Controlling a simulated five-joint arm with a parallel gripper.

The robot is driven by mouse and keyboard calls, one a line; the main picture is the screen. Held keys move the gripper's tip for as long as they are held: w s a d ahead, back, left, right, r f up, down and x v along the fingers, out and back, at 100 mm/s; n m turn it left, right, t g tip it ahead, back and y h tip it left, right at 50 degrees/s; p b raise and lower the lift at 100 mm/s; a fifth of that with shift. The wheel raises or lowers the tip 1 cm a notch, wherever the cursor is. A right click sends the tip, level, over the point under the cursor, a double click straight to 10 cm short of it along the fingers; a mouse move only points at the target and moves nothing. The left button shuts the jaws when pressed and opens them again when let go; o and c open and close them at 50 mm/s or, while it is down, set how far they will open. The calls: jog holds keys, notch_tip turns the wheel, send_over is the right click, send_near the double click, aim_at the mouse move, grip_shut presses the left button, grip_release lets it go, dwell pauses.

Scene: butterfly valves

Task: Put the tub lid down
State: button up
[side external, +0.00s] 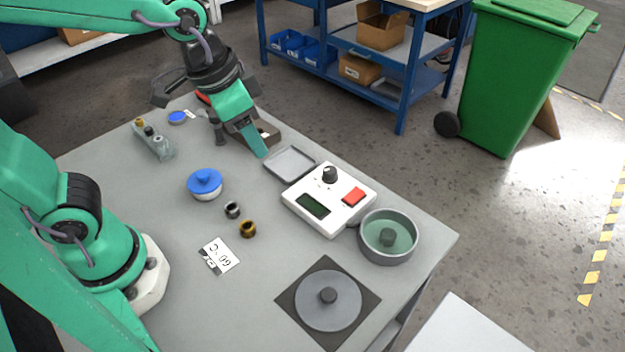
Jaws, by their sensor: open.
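A round grey lid (345,308) with a dark knob lies flat on a dark square mat (293,297) at the front right of the table. A round grey tub (408,251) stands behind it, open at the top, with a teal inside and a dark round piece in its middle. A small white tub with a blue knobbed lid (204,182) stands nearer the table's middle. My gripper (222,132) is open over the back of the table, well away from the grey lid. I see nothing held in it.
A white control box (325,205) with a dial and red button stands beside the grey tub. A shallow grey tray (290,163) lies behind it. Two small rings, a label card (220,256) and a small block with knobs (152,142) are on the table.

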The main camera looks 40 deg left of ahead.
jog(key=s+a+r+n+t+y, duration=0.1)
jog(key=s+a+n, duration=0.3)
jog(key=a, duration=0.5)
jog(key=shift+s+a+r+t, duration=0.35)
jog(key=shift+s+r+t, duration=0.1)
jog(key=shift+t, duration=0.25)
